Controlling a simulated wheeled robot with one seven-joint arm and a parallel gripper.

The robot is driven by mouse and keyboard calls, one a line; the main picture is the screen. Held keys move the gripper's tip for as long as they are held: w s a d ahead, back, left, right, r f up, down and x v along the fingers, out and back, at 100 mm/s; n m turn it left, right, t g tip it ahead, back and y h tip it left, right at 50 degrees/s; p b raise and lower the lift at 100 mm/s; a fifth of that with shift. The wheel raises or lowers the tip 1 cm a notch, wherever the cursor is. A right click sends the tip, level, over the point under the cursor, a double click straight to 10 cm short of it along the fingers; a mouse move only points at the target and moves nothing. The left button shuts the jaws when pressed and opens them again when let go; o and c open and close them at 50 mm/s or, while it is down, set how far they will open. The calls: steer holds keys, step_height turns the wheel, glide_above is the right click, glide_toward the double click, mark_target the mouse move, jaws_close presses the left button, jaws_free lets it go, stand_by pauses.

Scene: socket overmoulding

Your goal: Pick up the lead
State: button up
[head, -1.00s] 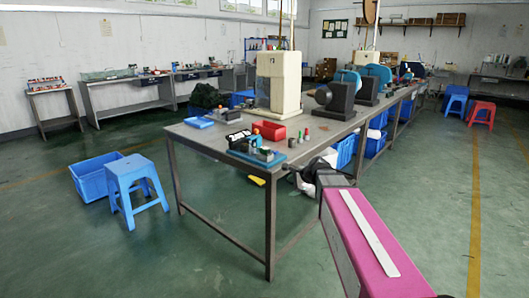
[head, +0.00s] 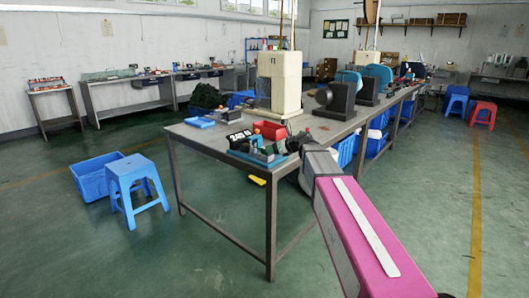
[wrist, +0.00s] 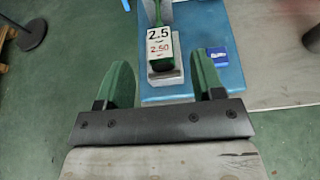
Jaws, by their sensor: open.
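A block with a white face marked 2.5 and 2.50 (wrist: 160,45) stands on a blue plate (wrist: 228,78) in the wrist view. A thin green piece (wrist: 157,14), which may be the lead, shows behind the block at the top; I cannot tell for sure. My gripper (wrist: 164,72) is open and empty, its two green fingers on either side of the block's near end as seen from above. I cannot tell the height gap. In the head view my gripper (head: 289,143) is over the table's near corner, beside the blue plate (head: 252,159).
A small blue box (wrist: 217,55) is right of the block. A black digit display (head: 237,138) and a red bin (head: 270,130) are close to my gripper on the grey table (head: 200,137). A pale machine (head: 279,82) stands behind. A blue stool (head: 136,180) is on the floor at left.

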steer(key=x, duration=0.5)
steer(key=shift+w+a+f, duration=0.1)
steer(key=shift+w+a, duration=0.05)
steer(key=shift+a, duration=0.1)
steer(key=c, duration=1.1)
